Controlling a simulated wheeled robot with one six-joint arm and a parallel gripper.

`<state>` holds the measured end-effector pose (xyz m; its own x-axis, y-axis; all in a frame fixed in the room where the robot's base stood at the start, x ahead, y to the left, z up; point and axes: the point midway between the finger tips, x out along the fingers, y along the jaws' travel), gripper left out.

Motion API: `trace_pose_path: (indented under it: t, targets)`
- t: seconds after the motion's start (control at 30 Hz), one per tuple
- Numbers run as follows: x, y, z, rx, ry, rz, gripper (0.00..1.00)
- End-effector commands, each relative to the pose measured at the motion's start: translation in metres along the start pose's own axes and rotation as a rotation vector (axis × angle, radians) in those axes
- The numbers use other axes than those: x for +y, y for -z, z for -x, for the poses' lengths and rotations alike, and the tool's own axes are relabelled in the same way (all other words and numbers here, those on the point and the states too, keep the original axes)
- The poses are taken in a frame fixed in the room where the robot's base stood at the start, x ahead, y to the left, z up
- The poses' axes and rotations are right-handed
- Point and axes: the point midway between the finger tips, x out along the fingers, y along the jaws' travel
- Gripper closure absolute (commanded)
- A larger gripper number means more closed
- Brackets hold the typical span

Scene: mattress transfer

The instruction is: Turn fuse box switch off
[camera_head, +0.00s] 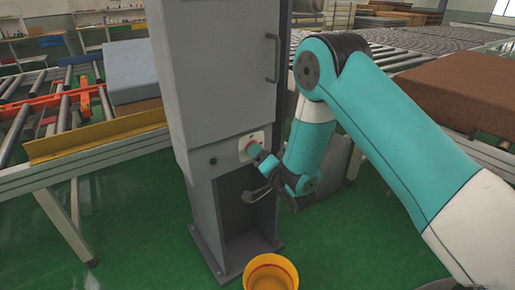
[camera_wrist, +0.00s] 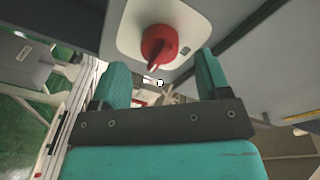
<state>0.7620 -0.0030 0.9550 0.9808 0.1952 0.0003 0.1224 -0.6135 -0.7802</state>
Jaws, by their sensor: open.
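The grey fuse box (camera_head: 215,80) stands on a metal post in the middle of the head view. Its red rotary switch (camera_wrist: 159,45) sits on a pale plate (camera_wrist: 192,22) and shows clearly in the wrist view. The knob's narrow grip points downward in that view. I cannot tell whether the fingers touch it; nothing is held.
A yellow bucket (camera_head: 270,272) stands on the green floor by the post's foot. Roller conveyors flank the box, with a blue mattress (camera_head: 133,72) at left and a brown one (camera_head: 440,88) at right. A door handle (camera_head: 273,58) sticks out above the switch.

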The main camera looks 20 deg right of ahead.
Motion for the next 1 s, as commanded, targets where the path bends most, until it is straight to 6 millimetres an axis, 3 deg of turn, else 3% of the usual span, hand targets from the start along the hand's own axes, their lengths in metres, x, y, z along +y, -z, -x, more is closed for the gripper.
trace_pose_path:
  t: [0.2, 0.57, 0.8, 1.0]
  targets:
    - [-0.001, 0.001, -0.024, -0.001, 0.000, 0.000, 0.30]
    - [0.001, 0.000, -0.029, -0.001, 0.000, 0.000, 0.30]
    - [0.001, 0.000, -0.028, -0.001, -0.001, 0.000, 0.79]
    - [0.001, 0.000, -0.028, 0.000, 0.000, 0.009, 0.79]
